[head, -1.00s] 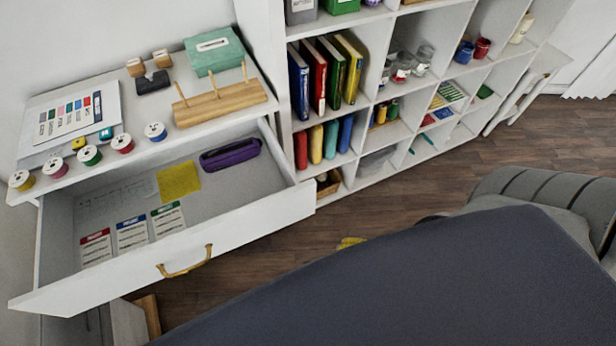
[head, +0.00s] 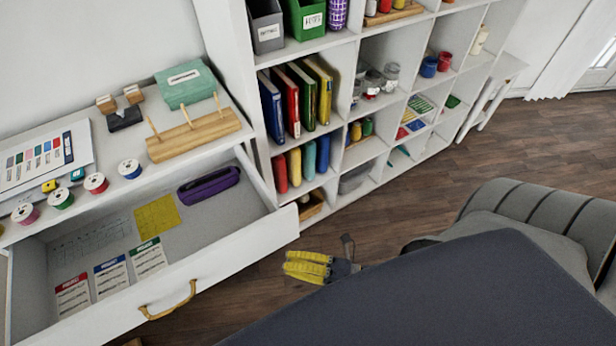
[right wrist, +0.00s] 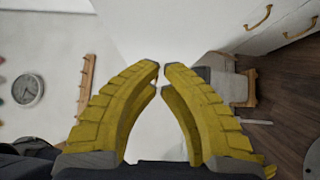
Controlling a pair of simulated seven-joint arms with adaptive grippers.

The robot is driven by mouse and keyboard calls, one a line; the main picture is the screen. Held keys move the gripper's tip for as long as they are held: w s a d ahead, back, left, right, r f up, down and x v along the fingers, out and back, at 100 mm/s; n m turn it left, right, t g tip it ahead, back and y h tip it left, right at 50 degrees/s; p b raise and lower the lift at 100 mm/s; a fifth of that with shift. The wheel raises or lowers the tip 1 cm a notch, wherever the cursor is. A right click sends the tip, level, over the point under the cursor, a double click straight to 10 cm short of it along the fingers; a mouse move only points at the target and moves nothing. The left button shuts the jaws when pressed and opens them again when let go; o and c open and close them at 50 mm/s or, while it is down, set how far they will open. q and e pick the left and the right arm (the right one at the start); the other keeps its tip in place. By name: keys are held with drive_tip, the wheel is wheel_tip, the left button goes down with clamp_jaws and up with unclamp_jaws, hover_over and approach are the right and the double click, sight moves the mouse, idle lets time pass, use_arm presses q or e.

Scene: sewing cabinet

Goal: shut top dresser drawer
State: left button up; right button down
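The top dresser drawer (head: 215,256) stands pulled well out in the head view, with a brass bar handle (head: 168,301) on its white front. It holds a purple case (head: 209,186), a yellow sheet (head: 157,216) and several printed cards. My right gripper (head: 298,267), with yellow ribbed fingers, is to the right of the drawer front, apart from it and over the floor. In the right wrist view the fingertips (right wrist: 161,68) nearly meet, with nothing between them. My left gripper is not in view.
The dresser top holds thread spools (head: 130,168), a wooden peg stand (head: 193,135) and a teal box (head: 185,84). A white cubby shelf (head: 345,150) stands right of the dresser. A dark surface (head: 450,295) and a grey chair (head: 550,220) fill the lower right. Bare wood floor lies between.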

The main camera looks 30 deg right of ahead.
drive_tip(key=shift+w+a, duration=0.25)
drive_tip(key=shift+w, duration=0.7)
drive_tip(key=shift+w+a, duration=0.2)
drive_tip(key=shift+w, duration=0.7)
drive_tip(key=shift+w+a, duration=0.25)
drive_tip(key=shift+w, duration=0.7)
